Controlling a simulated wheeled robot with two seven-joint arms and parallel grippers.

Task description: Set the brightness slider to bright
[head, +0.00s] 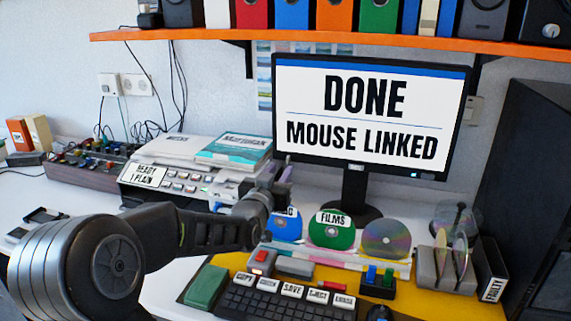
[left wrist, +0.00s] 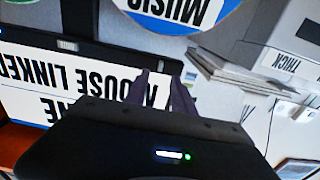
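The monitor (head: 371,115) stands at the back and reads "DONE" and "MOUSE LINKED". It also shows upside down in the left wrist view (left wrist: 60,85). I cannot make out a brightness slider for certain in either view. My left gripper (head: 278,190) is in front of the printer's right end, left of the monitor's stand. In the left wrist view the two fingers (left wrist: 163,82) are apart with nothing seen between them, and they overlap the monitor's lower corner in the picture. I cannot tell whether they touch it. My right gripper is not in view.
A printer (head: 150,177) with books on top stands left of the monitor. Several discs, such as the green "FILMS" disc (head: 332,230), stand in front. A labelled keyboard (head: 280,304) lies at the front. A knobbed box (head: 85,172) is far left. An orange shelf (head: 330,43) runs above.

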